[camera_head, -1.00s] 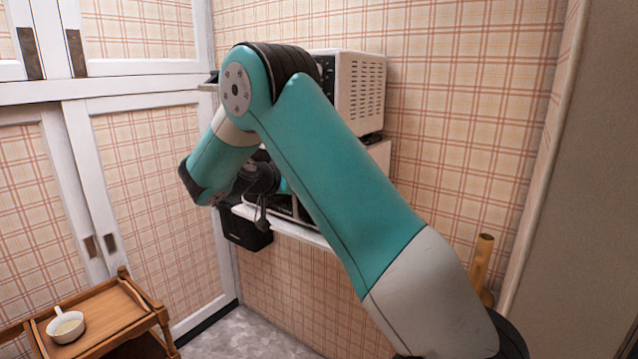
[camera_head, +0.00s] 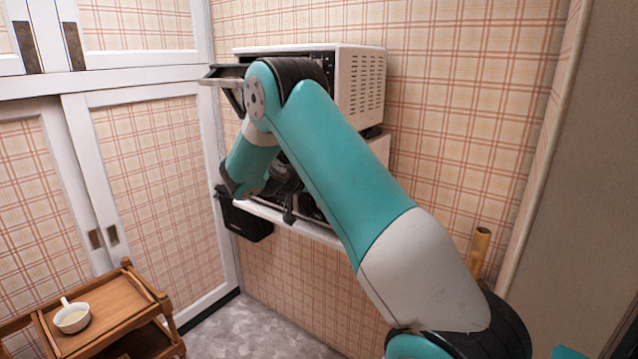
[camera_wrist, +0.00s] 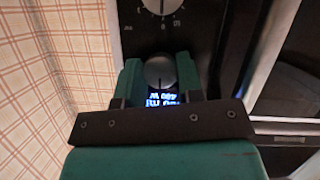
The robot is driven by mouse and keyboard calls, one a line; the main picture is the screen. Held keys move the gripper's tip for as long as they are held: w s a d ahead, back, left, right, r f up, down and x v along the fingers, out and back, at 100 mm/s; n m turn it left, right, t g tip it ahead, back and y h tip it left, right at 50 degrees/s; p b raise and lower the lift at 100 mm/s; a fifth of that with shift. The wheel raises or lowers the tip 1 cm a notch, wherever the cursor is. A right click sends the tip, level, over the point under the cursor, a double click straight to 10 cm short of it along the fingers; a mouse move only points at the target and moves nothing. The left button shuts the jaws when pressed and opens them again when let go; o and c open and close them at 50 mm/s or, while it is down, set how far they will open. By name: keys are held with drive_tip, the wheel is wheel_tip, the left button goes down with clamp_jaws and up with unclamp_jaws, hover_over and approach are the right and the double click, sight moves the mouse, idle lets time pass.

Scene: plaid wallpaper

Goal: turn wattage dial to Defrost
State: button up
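In the wrist view a round dial (camera_wrist: 160,72) sits on a black control panel (camera_wrist: 205,30). Blue lit text (camera_wrist: 162,99) shows just below it, seemingly upside down and hard to read. My gripper (camera_wrist: 160,62) has its two teal fingers apart, one on each side of this dial. I cannot tell whether they touch it. A second dial (camera_wrist: 162,4) with white numbers around it is partly cut off at the top edge. In the head view my arm hides the gripper's fingertips and the panel.
A white oven-like appliance (camera_head: 360,90) with its door (camera_head: 222,76) open stands above a lower appliance on a white shelf (camera_head: 290,226). A black box (camera_head: 246,222) hangs by the shelf. A wooden cart (camera_head: 115,305) with a white pan (camera_head: 72,317) stands lower left.

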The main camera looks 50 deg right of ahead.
drive_tip(key=shift+c, duration=0.5)
drive_tip(key=n+g+p, duration=0.2)
drive_tip(key=n, duration=0.1)
drive_tip(key=n+g+h+p, duration=0.1)
drive_tip(key=n+p, duration=0.2)
drive_tip(key=shift+w+r+g+p, duration=0.1)
drive_tip(key=shift+w+g+p, duration=0.05)
drive_tip(key=shift+g+p, duration=0.2)
drive_tip(key=shift+h, duration=0.3)
drive_tip(key=o, duration=0.9)
